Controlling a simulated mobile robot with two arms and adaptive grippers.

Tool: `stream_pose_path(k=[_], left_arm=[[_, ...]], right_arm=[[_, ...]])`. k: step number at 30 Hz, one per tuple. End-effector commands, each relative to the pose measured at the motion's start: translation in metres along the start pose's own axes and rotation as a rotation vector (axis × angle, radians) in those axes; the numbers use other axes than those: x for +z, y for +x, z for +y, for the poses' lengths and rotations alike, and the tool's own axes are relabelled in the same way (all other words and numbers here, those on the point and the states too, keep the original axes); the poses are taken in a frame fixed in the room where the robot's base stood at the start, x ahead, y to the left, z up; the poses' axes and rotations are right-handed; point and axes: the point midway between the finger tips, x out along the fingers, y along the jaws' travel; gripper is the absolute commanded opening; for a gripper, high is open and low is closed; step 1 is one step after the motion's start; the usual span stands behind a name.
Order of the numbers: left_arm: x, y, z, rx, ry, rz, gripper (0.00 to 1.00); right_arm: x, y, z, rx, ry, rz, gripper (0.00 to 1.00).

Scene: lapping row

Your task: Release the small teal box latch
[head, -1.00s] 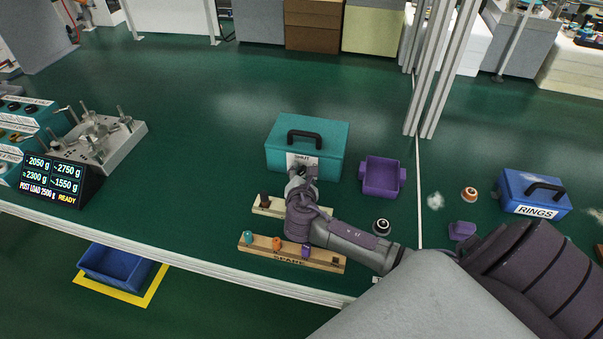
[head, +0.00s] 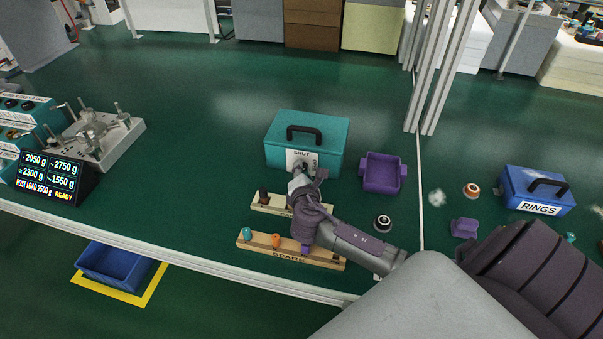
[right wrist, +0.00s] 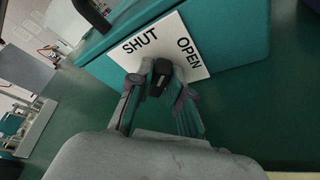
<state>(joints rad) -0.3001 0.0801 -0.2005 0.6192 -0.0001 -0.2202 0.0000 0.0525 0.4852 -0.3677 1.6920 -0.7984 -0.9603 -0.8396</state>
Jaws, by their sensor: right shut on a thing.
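The teal box (head: 335,152) stands on the green bench, with a black carrying handle on its lid. Its front bears a white plate (head: 292,157) marked SHUT and OPEN; both words show in the right wrist view (right wrist: 190,67). My right gripper (head: 300,172) is at this plate. In the right wrist view its fingers (right wrist: 158,76) are shut on a small black latch (right wrist: 158,84) in front of the plate, below and between the two words. The fingers hide part of the latch, so its exact angle is unclear. My left gripper is not in view.
Two wooden peg racks, the nearer one (head: 262,250) marked SPARE, stand below my right arm. A purple tray (head: 382,187) is right of the teal box, with a dark ring (head: 382,222) nearer. A blue RINGS box (head: 530,185) stands farther right.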

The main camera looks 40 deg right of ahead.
Motion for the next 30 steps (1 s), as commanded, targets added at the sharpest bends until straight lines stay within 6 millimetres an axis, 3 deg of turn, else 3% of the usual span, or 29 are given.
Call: stream_pose_path(k=[8,9,13,23,30], left_arm=[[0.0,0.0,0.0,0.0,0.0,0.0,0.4],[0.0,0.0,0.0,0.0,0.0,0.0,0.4],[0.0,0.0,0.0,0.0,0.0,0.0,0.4],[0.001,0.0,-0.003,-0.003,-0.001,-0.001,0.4],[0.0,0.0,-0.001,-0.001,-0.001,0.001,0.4]], right_arm=[[0.001,0.0,0.0,0.003,0.009,0.0,0.0],[0.001,0.0,0.0,0.003,0.009,0.0,0.24],[0.001,0.0,0.0,0.003,0.009,0.0,0.44],[0.0,-0.002,0.0,0.003,0.008,0.0,0.44],[-0.001,-0.038,-0.001,0.003,0.009,0.003,0.44]])
